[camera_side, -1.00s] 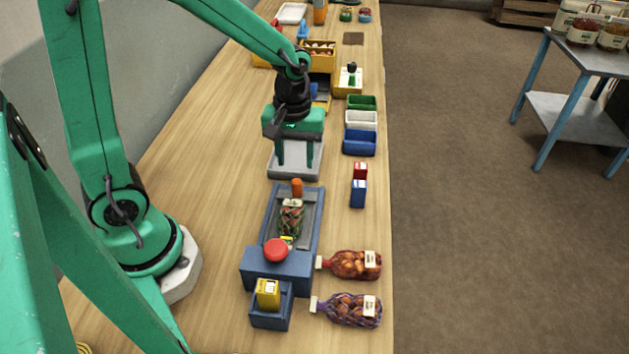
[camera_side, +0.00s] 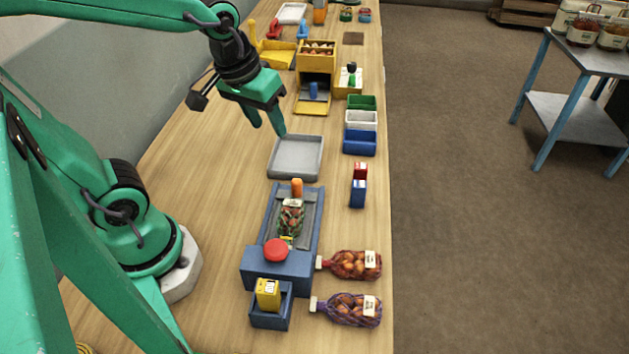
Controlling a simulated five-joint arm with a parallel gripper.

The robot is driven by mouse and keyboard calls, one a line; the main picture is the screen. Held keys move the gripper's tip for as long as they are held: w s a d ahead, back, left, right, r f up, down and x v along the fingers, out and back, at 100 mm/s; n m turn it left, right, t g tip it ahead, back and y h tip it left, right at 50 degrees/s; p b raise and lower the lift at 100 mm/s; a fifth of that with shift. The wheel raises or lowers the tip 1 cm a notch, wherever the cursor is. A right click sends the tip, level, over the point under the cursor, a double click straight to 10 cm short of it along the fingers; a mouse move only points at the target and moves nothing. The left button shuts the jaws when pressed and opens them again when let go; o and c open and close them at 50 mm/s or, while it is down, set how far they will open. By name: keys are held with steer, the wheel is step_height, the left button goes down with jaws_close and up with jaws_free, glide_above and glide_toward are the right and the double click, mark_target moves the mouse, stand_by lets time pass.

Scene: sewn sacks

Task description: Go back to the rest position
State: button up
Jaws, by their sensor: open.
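My gripper (camera_side: 276,126) is open and empty. It hangs in the air at the upper left edge of the grey tray (camera_side: 293,176), with its fingers pointing down and tilted to the right. My green arm reaches in from the left of the picture. The grey tray is empty and lies flat on the wooden table. The rest position itself is not marked in the view.
A blue machine (camera_side: 282,262) with a red button holds a net sack (camera_side: 291,218). Two filled sacks (camera_side: 355,264) (camera_side: 352,309) lie to its right. Small bins (camera_side: 359,143) and a yellow dispenser (camera_side: 316,62) stand farther back. The table's left strip is clear.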

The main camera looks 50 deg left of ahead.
steer(key=s+r+m+t, duration=0.2)
steer(key=s+r+m, duration=0.1)
steer(key=s+r, duration=0.1)
steer(key=shift+s+a+m, duration=0.25)
steer(key=shift+s+m, duration=0.05)
steer(key=shift+s, duration=0.1)
